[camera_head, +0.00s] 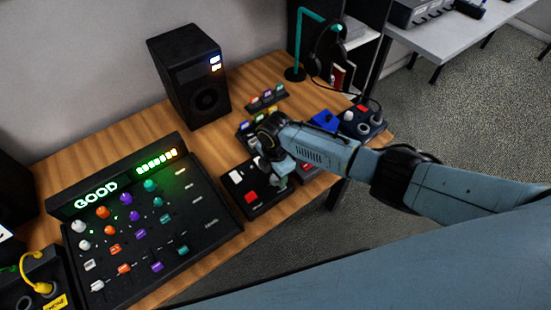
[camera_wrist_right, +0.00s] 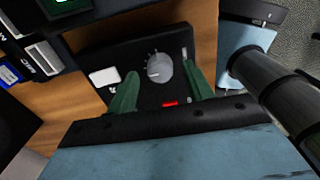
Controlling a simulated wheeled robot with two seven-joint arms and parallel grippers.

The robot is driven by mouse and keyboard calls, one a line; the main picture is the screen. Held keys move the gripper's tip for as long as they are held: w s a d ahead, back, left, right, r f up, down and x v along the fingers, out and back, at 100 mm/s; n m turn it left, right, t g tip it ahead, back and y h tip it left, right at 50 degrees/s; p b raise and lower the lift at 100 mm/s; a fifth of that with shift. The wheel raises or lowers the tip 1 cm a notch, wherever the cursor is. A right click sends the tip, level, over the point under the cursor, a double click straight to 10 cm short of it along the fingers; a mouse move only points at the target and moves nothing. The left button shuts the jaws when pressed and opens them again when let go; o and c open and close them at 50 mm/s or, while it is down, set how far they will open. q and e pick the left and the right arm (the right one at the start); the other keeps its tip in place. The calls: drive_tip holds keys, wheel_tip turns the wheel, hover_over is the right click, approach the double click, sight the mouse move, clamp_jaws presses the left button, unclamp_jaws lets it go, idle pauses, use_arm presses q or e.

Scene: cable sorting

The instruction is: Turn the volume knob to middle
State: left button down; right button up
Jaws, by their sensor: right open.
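The grey round volume knob (camera_wrist_right: 159,68) sits on a black panel (camera_wrist_right: 110,55) in the right wrist view. Light marks ring its upper left side; I cannot tell its exact setting. My right gripper (camera_wrist_right: 161,72) is open, with one green finger on each side of the knob and gaps visible between. My left gripper is not in view.
The panel also has a white button (camera_head: 236,177) and a red button (camera_head: 251,197). A large mixer (camera_head: 215,235) reading GOOD stands to the left. A speaker (camera_head: 185,75), a teal headphone stand (camera_head: 295,73) and a blue box (camera_head: 324,121) stand behind.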

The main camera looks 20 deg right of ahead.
sight(275, 177)
wheel_tip(275, 177, up, 12)
drive_tip(key=p, duration=0.1)
drive_tip(key=shift+p, duration=0.3)
idle(0.3)
